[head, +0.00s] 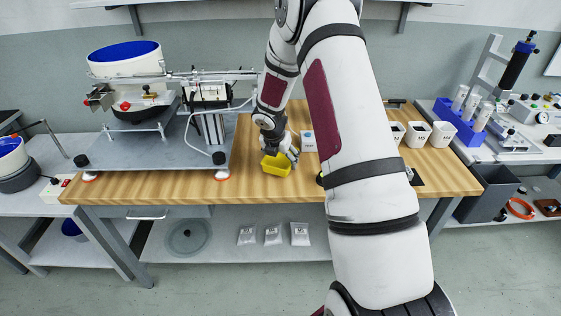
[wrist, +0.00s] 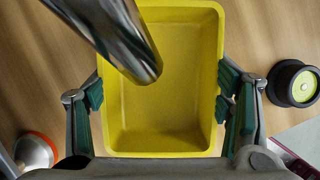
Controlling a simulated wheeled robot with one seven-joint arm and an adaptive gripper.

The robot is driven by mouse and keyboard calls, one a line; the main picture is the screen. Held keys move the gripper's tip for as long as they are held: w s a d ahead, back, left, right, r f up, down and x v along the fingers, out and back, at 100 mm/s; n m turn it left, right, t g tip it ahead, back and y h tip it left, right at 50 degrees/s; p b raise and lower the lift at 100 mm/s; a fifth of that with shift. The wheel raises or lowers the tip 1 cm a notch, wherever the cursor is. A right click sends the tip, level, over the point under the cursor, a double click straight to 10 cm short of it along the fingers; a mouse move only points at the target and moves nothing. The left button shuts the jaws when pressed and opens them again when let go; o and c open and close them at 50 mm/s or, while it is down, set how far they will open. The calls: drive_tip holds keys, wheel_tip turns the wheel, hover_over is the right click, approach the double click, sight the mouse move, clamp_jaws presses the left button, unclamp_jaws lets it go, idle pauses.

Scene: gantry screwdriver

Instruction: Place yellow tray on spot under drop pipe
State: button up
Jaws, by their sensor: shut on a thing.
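The yellow tray (head: 277,164) is at the middle of the wooden table in the head view, just right of the screw feeder machine. It is empty and looks level. My gripper (head: 292,154) is shut on it. In the wrist view the two green-padded fingers of my gripper (wrist: 163,105) press on the left and right walls of the yellow tray (wrist: 165,141). A shiny metal pipe (wrist: 132,45) hangs over the tray's upper left part in the wrist view, hiding that corner. I cannot tell whether the tray touches the table.
The feeder machine (head: 160,140) stands on the table's left. An orange-and-white foot (wrist: 36,152) and a black round part (wrist: 294,83) lie either side of the tray. Several white cups (head: 418,133) stand at the right behind my arm. The table front (head: 285,188) is bare.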

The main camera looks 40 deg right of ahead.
drive_tip(key=shift+a+f+b, duration=0.2)
drive_tip(key=shift+f+b, duration=0.4)
drive_tip(key=shift+f, duration=0.15)
drive_tip(key=shift+f, duration=0.1)
drive_tip(key=o, duration=1.2)
drive_tip(key=shift+s, duration=0.1)
